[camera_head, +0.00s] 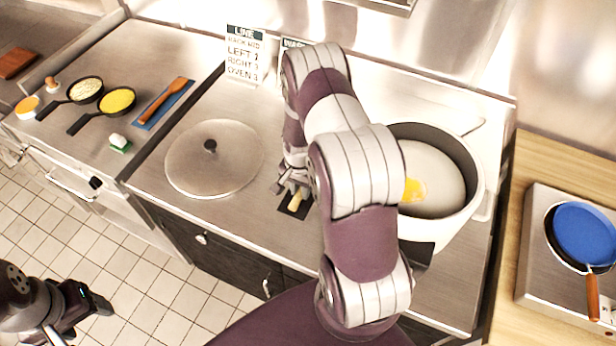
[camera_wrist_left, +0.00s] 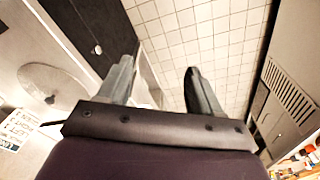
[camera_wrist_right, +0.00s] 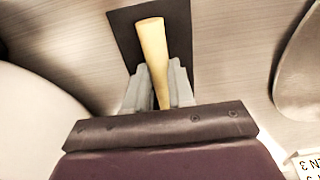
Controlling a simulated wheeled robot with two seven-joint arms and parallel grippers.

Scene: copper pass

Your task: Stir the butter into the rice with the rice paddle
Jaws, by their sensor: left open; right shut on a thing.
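A large white pot (camera_head: 455,222) stands right of my right arm, which hides its left side. Pale rice (camera_head: 440,172) fills its inside, with a yellow patch of butter (camera_head: 413,190) on it. My right gripper (camera_head: 290,188) is shut on a pale wooden handle, the rice paddle (camera_head: 295,203), over a small dark mat (camera_head: 284,209). The right wrist view shows the paddle (camera_wrist_right: 152,50) between the fingers (camera_wrist_right: 158,88); I cannot tell if it touches the mat. My left gripper (camera_head: 100,303) is open and empty over the floor, also in the left wrist view (camera_wrist_left: 160,82).
A round steel lid (camera_head: 213,165) lies left of the mat. Two small pans (camera_head: 117,101) and a wooden spatula on a blue mat (camera_head: 178,100) are at the far left. A blue pan (camera_head: 585,232) is at the right. Signs (camera_head: 245,55) stand behind.

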